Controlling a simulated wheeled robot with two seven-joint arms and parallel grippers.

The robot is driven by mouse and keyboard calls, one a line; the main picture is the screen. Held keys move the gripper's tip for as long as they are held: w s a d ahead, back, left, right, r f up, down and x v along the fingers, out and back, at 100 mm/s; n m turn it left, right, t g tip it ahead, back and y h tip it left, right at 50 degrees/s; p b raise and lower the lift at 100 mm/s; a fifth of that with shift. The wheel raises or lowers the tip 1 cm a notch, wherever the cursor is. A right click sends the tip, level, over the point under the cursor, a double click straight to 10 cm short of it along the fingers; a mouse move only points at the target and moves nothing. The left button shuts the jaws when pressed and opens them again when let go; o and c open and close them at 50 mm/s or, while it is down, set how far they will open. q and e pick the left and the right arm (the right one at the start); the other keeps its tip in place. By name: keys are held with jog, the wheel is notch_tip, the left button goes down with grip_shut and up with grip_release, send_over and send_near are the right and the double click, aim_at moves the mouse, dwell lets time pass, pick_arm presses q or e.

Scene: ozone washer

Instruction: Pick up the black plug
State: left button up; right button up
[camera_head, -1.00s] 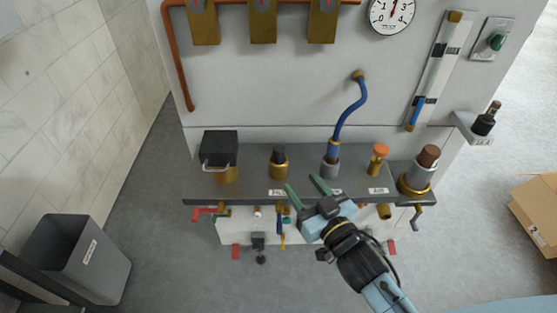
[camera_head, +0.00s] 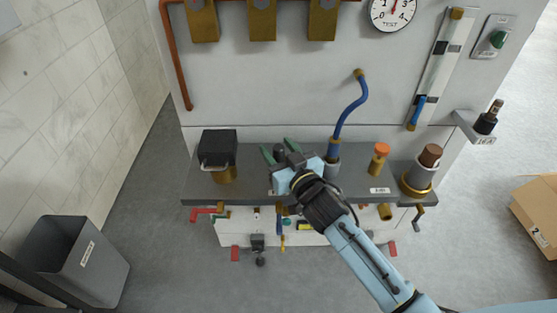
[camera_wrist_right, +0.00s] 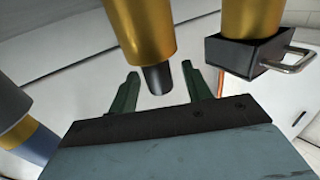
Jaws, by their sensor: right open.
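The black plug (camera_wrist_right: 157,79) sits in the end of a brass fitting (camera_wrist_right: 142,30) in the right wrist view, where the picture looks upside down. My right gripper (camera_wrist_right: 158,82) is open, with one green finger on each side of the plug. Gaps show between the plug and both fingers, so it is not gripped. In the head view my right gripper (camera_head: 280,150) is over the grey shelf (camera_head: 355,187) and largely hides the plug and its fitting. My left gripper is not in view.
A black box with a metal handle (camera_head: 217,149) stands on a brass base to the left. A blue hose (camera_head: 348,120) in a grey socket is close on the right. Further right stand an orange-capped brass fitting (camera_head: 380,158) and a brown-topped cylinder (camera_head: 428,160).

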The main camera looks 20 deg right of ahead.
jog(key=shift+w, duration=0.1)
jog(key=c, duration=1)
